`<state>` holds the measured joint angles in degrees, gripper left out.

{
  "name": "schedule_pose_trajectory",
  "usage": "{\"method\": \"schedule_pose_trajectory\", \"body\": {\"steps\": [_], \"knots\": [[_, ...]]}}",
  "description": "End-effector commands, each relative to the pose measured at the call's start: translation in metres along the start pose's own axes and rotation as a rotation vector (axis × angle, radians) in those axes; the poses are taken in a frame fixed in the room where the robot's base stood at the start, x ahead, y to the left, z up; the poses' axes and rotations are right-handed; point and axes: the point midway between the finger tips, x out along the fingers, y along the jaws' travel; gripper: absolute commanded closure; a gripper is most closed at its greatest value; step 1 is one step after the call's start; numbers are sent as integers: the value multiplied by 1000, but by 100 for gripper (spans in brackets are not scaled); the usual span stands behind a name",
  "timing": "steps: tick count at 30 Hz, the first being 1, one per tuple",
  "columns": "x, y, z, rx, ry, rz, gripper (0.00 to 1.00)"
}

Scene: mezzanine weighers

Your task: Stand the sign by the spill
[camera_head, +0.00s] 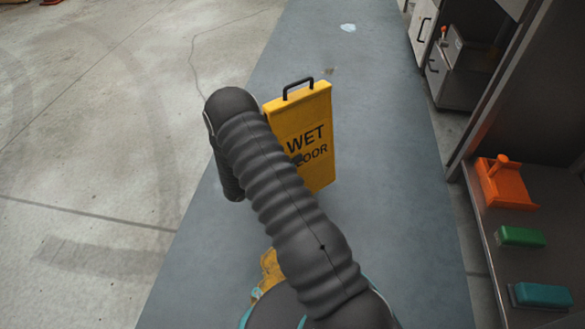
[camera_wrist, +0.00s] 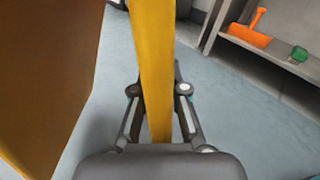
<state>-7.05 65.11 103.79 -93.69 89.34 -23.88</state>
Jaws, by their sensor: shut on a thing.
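The yellow sign (camera_head: 318,115) with black "WET FLOOR" lettering and a black top handle is upright in the head view, partly hidden behind my arm. My gripper (camera_wrist: 158,90) is shut on the sign's narrow yellow edge (camera_wrist: 153,45) in the wrist view, with one finger on each side. A broad yellow face of the sign (camera_wrist: 45,70) fills the left of that view. I cannot tell whether the sign's foot touches the floor. A small pale, shiny patch (camera_head: 348,27), which looks like the spill, lies on the grey-blue floor strip beyond the sign.
The blue-grey lane (camera_head: 390,200) is clear between sign and patch, apart from a small dark mark. Pale concrete (camera_head: 90,130) lies open on the left. On the right, a shelf unit (camera_head: 487,245) holds an orange dustpan-like item (camera_head: 505,185) and green and teal blocks. Grey cabinets (camera_head: 455,70) stand farther back.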

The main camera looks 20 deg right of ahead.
Motion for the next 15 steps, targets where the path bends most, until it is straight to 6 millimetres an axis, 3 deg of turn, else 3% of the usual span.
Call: {"method": "schedule_pose_trajectory", "body": {"steps": [5,15], "knots": [[0,6,-3,3,-2,0,100],[-1,14,-39,3,-2,0,100]]}}
